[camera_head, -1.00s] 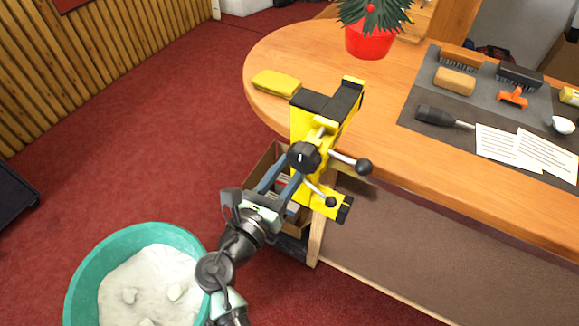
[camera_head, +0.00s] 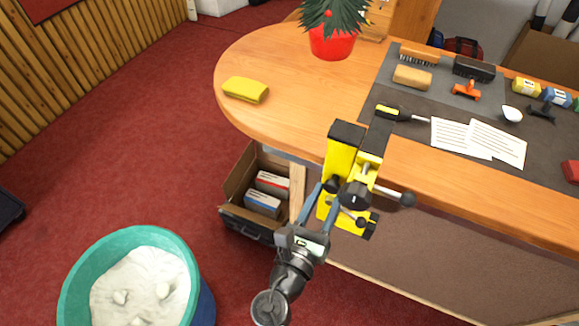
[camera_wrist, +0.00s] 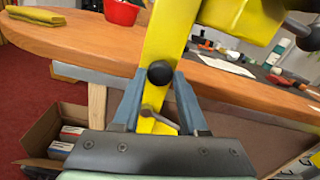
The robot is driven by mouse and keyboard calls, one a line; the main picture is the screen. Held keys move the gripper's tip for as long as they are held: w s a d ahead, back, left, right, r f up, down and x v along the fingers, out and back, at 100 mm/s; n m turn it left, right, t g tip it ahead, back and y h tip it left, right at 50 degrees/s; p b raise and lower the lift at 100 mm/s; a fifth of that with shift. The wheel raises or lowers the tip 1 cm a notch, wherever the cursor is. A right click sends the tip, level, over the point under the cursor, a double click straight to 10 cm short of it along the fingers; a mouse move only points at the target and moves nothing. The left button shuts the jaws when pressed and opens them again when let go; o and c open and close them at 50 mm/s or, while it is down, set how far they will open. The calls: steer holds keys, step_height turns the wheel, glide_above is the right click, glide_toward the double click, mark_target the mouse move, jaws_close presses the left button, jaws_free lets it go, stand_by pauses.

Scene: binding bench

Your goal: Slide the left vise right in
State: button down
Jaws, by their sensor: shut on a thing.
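The vise (camera_head: 342,160) is yellow with black jaw tops, a black round knob and metal bars with dark ball ends. It stands upright at the front edge of the bench (camera_head: 290,110), its lower part hanging below the top. In the wrist view, the two blue-grey fingers (camera_wrist: 160,85) flank the yellow upright (camera_wrist: 166,45) and a black knob. Whether the vise is seated against the bench edge is hard to tell. No second vise is in view.
A yellow sponge-like block (camera_head: 245,90) and red plant pot (camera_head: 332,42) stand on the bench. A cardboard box (camera_head: 240,178) is below. A teal tub (camera_head: 75,285) stands lower left.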

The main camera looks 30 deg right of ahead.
steer(key=s+d, duration=0.9)
steer(key=s, duration=0.2)
steer(key=shift+s, duration=0.4)
steer(key=shift+d, duration=0.15)
steer(key=shift+c, duration=2.2)
jaws_free()
steer(key=shift+s, duration=0.1)
steer(key=b+v, duration=0.3)
steer(key=v, duration=1)
steer(key=shift+d, duration=0.1)
